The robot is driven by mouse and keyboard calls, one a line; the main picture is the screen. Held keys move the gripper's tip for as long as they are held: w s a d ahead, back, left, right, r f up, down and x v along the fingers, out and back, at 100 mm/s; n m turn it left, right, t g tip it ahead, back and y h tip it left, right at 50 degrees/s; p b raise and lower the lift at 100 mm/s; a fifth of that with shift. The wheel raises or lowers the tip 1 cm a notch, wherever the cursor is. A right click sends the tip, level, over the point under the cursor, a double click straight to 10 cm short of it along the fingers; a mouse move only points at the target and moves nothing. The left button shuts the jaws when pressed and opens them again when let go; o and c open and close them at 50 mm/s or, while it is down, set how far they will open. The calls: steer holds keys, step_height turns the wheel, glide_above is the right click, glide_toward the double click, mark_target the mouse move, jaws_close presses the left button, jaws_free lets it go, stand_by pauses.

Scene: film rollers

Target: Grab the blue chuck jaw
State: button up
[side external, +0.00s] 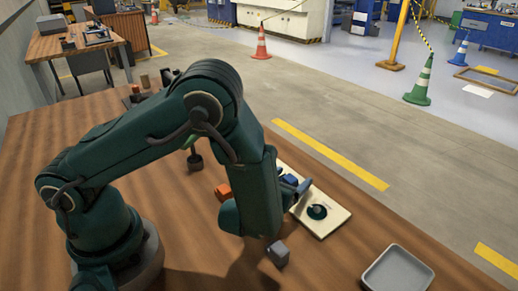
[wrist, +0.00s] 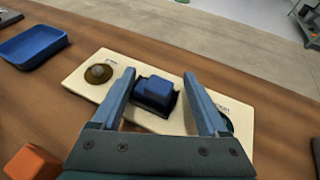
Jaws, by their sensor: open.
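The blue chuck jaw (wrist: 155,87) is a small stepped block sitting in a black holder in the middle of a cream board (wrist: 85,82). In the wrist view it lies between the two fingers of my gripper (wrist: 159,74), with a gap on each side. The gripper is open and empty. In the side view my gripper (side external: 298,186) is low over the cream board (side external: 333,222), and the jaw (side external: 290,179) shows only partly behind the fingers. I cannot tell the exact height of the fingertips over the board.
A brown disc (wrist: 98,74) and a dark teal disc (side external: 317,211) sit on the board's two ends. An orange block (side external: 223,191), a grey block (side external: 278,253), a grey tray (side external: 398,270) and a blue tray (wrist: 32,42) stand around it on the wooden table.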

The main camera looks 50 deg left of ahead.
steer(key=shift+w+f, duration=0.1)
steer(key=shift+w, duration=0.05)
jaws_close()
